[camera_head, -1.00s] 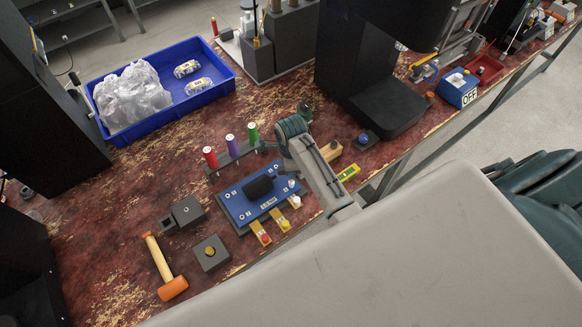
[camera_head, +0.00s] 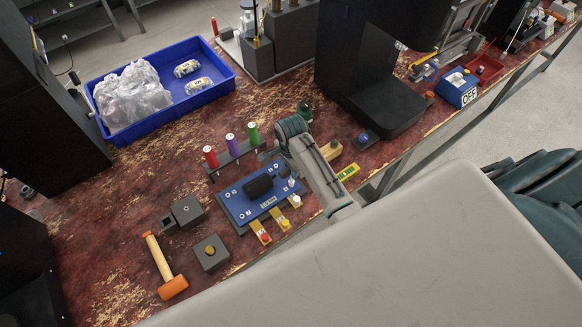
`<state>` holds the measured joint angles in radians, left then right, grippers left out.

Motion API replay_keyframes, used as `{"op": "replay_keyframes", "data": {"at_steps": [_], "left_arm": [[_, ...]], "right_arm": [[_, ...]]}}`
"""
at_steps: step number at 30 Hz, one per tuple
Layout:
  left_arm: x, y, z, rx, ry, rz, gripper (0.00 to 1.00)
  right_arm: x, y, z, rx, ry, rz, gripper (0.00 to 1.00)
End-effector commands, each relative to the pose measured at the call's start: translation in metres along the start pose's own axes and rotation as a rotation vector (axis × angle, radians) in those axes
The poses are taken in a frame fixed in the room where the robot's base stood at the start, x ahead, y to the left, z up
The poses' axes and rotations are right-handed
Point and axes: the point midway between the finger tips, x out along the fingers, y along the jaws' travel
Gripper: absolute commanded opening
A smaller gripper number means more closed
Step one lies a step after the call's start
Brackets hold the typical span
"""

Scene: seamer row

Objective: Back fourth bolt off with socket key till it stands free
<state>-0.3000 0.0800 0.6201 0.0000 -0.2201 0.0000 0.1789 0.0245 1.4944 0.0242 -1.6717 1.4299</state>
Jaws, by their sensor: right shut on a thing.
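The blue plate (camera_head: 235,207) lies on the bench with small bright bolt heads near its edges and a black block (camera_head: 258,186) on top. My right gripper (camera_head: 278,158) is by the plate's far right corner, largely hidden under my arm. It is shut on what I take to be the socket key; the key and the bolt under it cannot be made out. Whether that bolt is loose cannot be seen. My left gripper is not in view.
A rack (camera_head: 235,159) with red, purple and green handles stands behind the plate. A mallet (camera_head: 162,265), two dark grey blocks and yellow tags lie around it. A blue tray (camera_head: 130,138) is at the back left. Bare bench shows at left.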

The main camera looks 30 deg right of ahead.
Motion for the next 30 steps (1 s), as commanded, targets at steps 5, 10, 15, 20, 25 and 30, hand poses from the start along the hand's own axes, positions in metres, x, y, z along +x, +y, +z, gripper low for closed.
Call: {"op": "replay_keyframes", "data": {"at_steps": [5, 10, 15, 20, 25, 30], "left_arm": [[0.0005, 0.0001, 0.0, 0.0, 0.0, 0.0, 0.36], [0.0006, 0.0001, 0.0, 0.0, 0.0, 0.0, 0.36], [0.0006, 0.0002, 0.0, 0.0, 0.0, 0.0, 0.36], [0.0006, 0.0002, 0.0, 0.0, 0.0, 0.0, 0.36], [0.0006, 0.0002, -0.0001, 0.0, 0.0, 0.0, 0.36], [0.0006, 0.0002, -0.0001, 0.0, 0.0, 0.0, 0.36]], "right_arm": [[0.003, 0.0026, 0.0002, -0.14, -0.002, 0.007, 0.0], [0.0032, 0.0028, 0.0001, -0.157, -0.002, 0.007, 0.0], [0.0034, 0.003, 0.0001, -0.181, -0.002, 0.008, 0.0], [0.0035, 0.0033, -0.0002, -0.346, -0.002, 0.008, 0.0], [0.0036, 0.0035, -0.0005, -0.474, -0.003, 0.008, 0.0], [0.0037, 0.0036, -0.0005, -0.486, -0.003, 0.008, 0.0]]}}
